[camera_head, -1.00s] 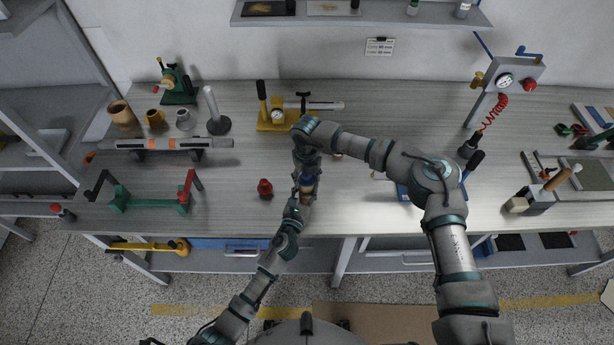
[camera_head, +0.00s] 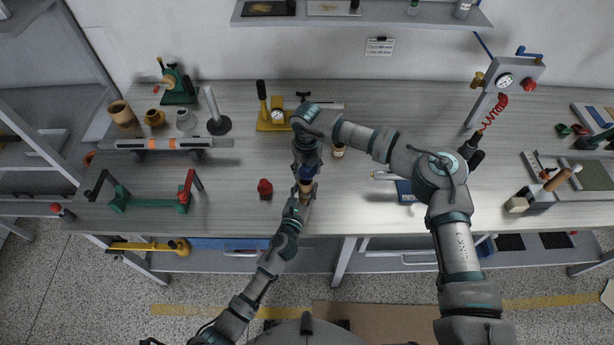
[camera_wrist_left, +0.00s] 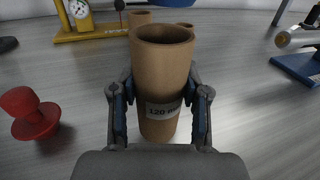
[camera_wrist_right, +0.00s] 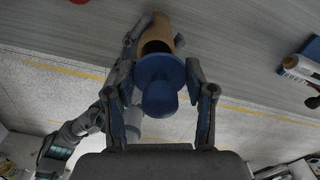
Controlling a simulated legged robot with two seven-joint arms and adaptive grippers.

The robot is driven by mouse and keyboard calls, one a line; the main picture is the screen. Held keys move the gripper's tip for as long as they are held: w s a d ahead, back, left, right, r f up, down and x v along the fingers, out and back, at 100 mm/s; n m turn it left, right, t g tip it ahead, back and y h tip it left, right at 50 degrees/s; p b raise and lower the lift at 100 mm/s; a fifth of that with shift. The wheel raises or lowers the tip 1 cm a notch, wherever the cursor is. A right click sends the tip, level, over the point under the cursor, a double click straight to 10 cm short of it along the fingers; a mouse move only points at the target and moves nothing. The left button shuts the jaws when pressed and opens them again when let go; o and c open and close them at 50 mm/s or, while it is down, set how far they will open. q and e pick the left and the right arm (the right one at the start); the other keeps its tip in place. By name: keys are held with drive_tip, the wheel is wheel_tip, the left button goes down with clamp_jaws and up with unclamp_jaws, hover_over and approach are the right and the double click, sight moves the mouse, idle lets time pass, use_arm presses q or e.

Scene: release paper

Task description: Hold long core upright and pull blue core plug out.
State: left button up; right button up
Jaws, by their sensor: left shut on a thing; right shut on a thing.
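The long brown core (camera_wrist_left: 160,80) stands upright in the left wrist view, with a white label and its top mouth open and empty. My left gripper (camera_wrist_left: 158,105) is shut around its sides. The blue core plug (camera_wrist_right: 158,80), with a round flange and a knob, is in my right gripper (camera_wrist_right: 163,92), which is shut on it. In the right wrist view the core's dark open mouth (camera_wrist_right: 157,47) shows beyond the plug, so the plug is out of it. In the head view the plug (camera_head: 306,172) is just above the core (camera_head: 306,187).
A red knobbed piece (camera_head: 265,188) stands left of the core. A green stand (camera_head: 150,203) and a grey bar on rests (camera_head: 150,143) are further left. A yellow gauge stand (camera_head: 275,118) is behind, and a blue block (camera_head: 405,192) lies right. The bench front edge is close.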

drive_tip(key=shift+r, duration=0.15)
use_arm(q)
drive_tip(key=o, duration=1.2)
drive_tip(key=shift+d, duration=0.1)
drive_tip(key=v, duration=1.2)
